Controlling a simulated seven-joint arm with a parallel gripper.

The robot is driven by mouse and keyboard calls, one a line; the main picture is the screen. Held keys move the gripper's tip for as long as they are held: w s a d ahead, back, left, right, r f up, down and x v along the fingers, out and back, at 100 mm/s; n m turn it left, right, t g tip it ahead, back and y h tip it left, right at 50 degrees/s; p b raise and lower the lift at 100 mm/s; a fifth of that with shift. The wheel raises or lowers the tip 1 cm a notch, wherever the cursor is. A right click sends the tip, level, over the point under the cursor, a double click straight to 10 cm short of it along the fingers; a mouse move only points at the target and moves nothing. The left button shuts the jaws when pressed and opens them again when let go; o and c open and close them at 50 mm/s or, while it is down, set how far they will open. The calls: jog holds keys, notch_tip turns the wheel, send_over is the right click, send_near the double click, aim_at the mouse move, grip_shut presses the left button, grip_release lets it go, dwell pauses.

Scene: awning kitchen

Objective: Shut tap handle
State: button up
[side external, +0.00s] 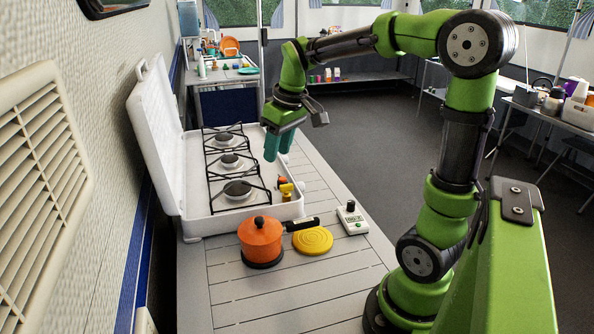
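My gripper (278,146) hangs over the right side of the white camping stove (190,222), with its teal fingers pointing down. The fingers appear close together in this view; I cannot tell whether there is a gap between them. Small yellow and orange parts (286,190) sit at the stove's front right edge, below the gripper and apart from it. I cannot tell for sure whether one of them is the tap handle. A small white box with a black knob (351,208) stands on the counter at the right, also apart from the gripper.
An orange pot (260,238) with a dark handle and a yellow round trivet (313,240) stand on the slatted counter (320,292) in front of the stove. Black grates (231,162) cover the burners. The open stove lid (157,135) stands at the left. The counter's front is clear.

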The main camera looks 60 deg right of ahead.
aim_at(286, 185)
jog(key=w+d+r+n+g, duration=0.1)
jog(key=w+d+n+g, duration=0.25)
jog(key=d+n, duration=0.65)
jog(key=shift+t, duration=0.35)
notch_tip(286, 185, down, 16)
jog(key=shift+w+a+f, duration=0.15)
jog(key=shift+f, duration=0.05)
grip_shut()
